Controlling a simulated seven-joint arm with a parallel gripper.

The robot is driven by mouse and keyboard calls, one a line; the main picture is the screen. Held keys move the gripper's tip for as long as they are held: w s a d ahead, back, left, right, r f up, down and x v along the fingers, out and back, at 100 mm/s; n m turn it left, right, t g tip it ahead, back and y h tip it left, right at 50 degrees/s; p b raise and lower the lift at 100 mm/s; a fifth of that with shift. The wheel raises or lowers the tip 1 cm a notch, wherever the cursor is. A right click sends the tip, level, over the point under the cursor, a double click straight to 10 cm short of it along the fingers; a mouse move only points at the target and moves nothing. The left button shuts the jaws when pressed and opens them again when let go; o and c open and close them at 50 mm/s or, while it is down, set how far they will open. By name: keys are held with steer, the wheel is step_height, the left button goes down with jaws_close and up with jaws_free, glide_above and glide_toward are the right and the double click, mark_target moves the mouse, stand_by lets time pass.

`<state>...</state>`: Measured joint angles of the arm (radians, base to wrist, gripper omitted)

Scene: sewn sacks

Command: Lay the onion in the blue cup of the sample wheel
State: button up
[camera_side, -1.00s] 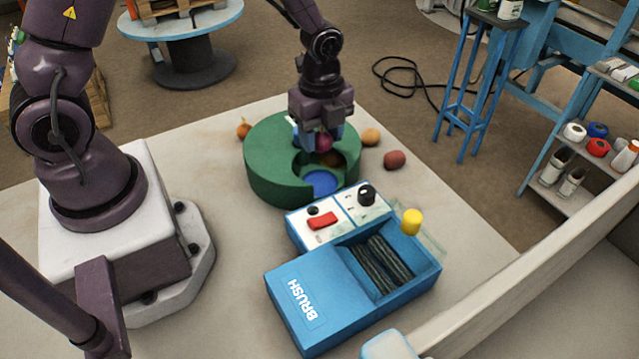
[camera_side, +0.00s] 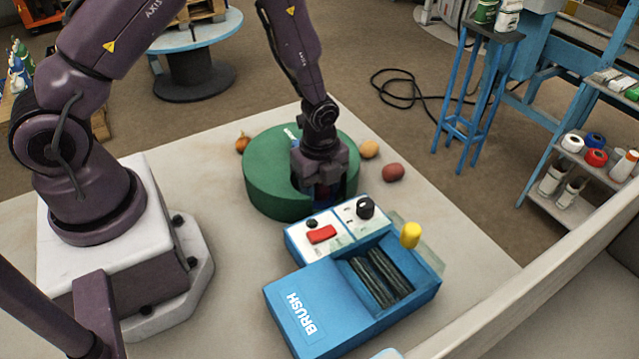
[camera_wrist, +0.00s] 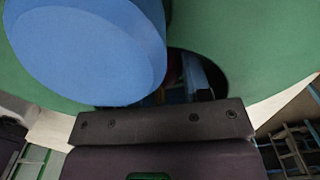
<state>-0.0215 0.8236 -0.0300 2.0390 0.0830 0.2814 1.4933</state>
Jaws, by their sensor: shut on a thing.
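My gripper (camera_side: 322,194) points down into the cut-out at the near side of the green sample wheel (camera_side: 265,175). It is shut on the purple-red onion, which the fingers and wheel almost wholly hide. Only a small reddish patch of the onion (camera_wrist: 172,70) shows by the fingers in the wrist view. A large round blue surface (camera_wrist: 85,45) lies beside the fingers there; I cannot tell whether it is the blue cup. In the side view my gripper covers the cup area. Whether the onion touches the cup floor cannot be seen.
A brown-orange bulb (camera_side: 242,144) lies left of the wheel. A tan round item (camera_side: 369,149) and a reddish one (camera_side: 393,172) lie right.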

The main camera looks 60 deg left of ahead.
steer(key=shift+f, duration=0.15)
steer(key=o, duration=0.7)
steer(key=s+r+n+t, duration=0.15)
steer(key=r+n, duration=0.25)
steer(key=r, duration=0.9)
steer(key=s+r+n+t, duration=0.1)
steer(key=s+r+n, duration=0.25)
steer(key=r, duration=0.85)
steer(key=s+r+n+t, duration=0.3)
steer(key=s+r+n, duration=0.5)
steer(key=s+n, duration=0.2)
steer(key=shift+a+r+n, duration=0.1)
steer(key=shift+n, duration=0.15)
